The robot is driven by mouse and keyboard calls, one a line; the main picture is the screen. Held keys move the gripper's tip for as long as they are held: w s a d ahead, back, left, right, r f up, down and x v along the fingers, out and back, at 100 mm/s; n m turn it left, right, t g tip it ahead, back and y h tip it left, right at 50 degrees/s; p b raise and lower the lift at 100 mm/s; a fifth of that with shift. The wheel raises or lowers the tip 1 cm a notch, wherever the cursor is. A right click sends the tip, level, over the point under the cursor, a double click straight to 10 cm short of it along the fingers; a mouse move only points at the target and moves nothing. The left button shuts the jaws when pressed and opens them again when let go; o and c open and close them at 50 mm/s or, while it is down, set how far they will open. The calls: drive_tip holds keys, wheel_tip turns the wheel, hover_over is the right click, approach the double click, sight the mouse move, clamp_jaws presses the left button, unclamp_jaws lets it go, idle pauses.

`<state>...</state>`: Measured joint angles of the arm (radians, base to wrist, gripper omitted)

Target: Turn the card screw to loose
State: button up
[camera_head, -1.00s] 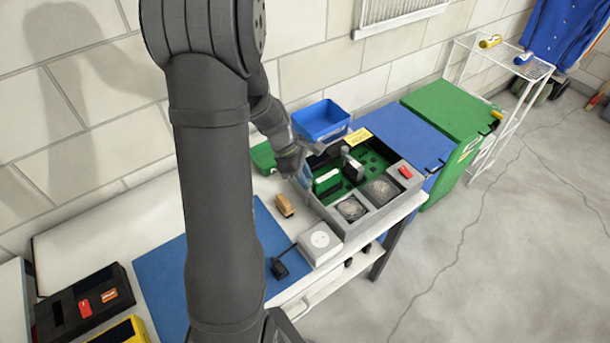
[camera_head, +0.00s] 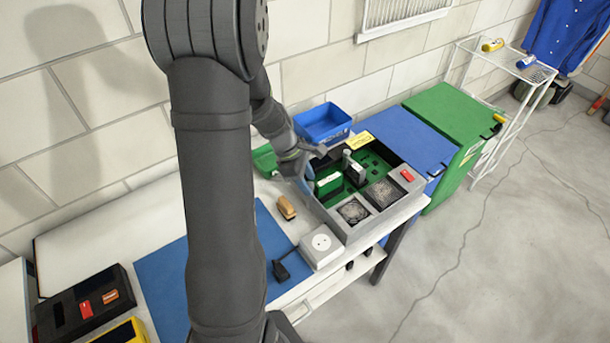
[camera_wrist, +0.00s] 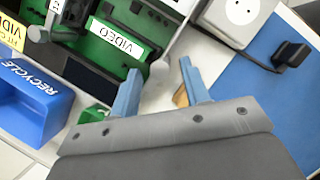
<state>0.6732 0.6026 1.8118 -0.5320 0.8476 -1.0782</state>
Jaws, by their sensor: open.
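The green card labelled VIDEO (camera_wrist: 115,38) stands upright in the open grey computer case; it also shows in the head view (camera_head: 328,184). A small grey knob (camera_wrist: 159,69), which looks like the card screw, sits by the card's near end. Whether it is tight or loose I cannot tell. My gripper (camera_wrist: 161,67) is open, with its two blue fingers on either side of the knob in the wrist view. I cannot tell whether they touch it. In the head view my gripper (camera_head: 303,168) is at the case's left wall, partly hidden by my arm.
A blue RECYCLE bin (camera_wrist: 30,105) stands beside the case. The blue mat (camera_head: 165,290) is mostly clear. Fans (camera_head: 353,211) fill the case's near side.

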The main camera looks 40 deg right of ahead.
drive_tip(key=v, duration=1.7)
drive_tip(key=shift+r, duration=0.2)
drive_tip(key=x, duration=1.7)
drive_tip(key=shift+f, duration=0.25)
